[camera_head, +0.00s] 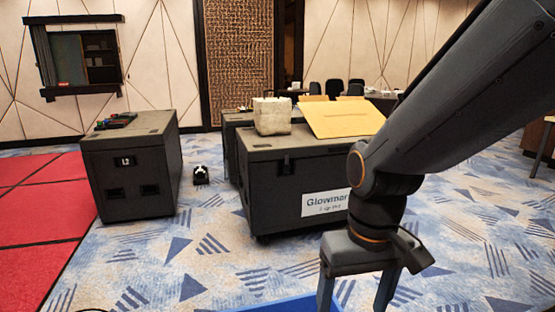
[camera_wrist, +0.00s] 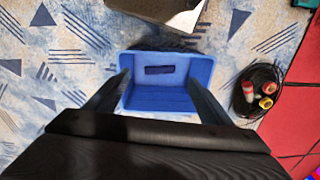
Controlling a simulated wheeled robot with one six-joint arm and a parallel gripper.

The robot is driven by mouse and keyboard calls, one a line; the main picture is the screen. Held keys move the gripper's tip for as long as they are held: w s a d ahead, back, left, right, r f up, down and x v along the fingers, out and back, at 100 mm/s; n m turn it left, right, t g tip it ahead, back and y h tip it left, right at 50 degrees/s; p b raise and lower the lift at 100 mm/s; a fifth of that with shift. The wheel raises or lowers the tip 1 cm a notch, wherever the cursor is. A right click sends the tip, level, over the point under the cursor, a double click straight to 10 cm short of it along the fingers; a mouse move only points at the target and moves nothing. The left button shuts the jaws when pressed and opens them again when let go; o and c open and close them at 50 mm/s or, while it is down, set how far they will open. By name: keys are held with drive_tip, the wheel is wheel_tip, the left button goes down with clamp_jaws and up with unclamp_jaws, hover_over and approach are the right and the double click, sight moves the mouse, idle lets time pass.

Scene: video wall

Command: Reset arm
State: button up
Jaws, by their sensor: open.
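My gripper (camera_head: 357,290) hangs from my arm at the right of the head view, pointing down over the patterned carpet. In the wrist view its two fingers (camera_wrist: 155,92) are spread apart with nothing held between them. Below them is a blue open bin (camera_wrist: 165,62), which looks empty apart from a dark slot in its wall. Only a strip of the blue bin (camera_head: 290,305) shows at the bottom of the head view.
Black wheeled cases (camera_head: 135,175) and (camera_head: 290,195) stand ahead, the right one bearing a white box (camera_head: 271,116) and yellow board (camera_head: 345,120). Coiled black cable (camera_wrist: 268,85) with coloured connectors lies beside the bin.

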drive_tip(key=d+r+m+p, duration=0.2)
drive_tip(key=d+r+p, duration=0.4)
drive_tip(key=p, duration=0.5)
drive_tip(key=shift+s+d+r, duration=0.3)
drive_tip(key=shift+s+r, duration=0.05)
drive_tip(key=shift+r, duration=0.1)
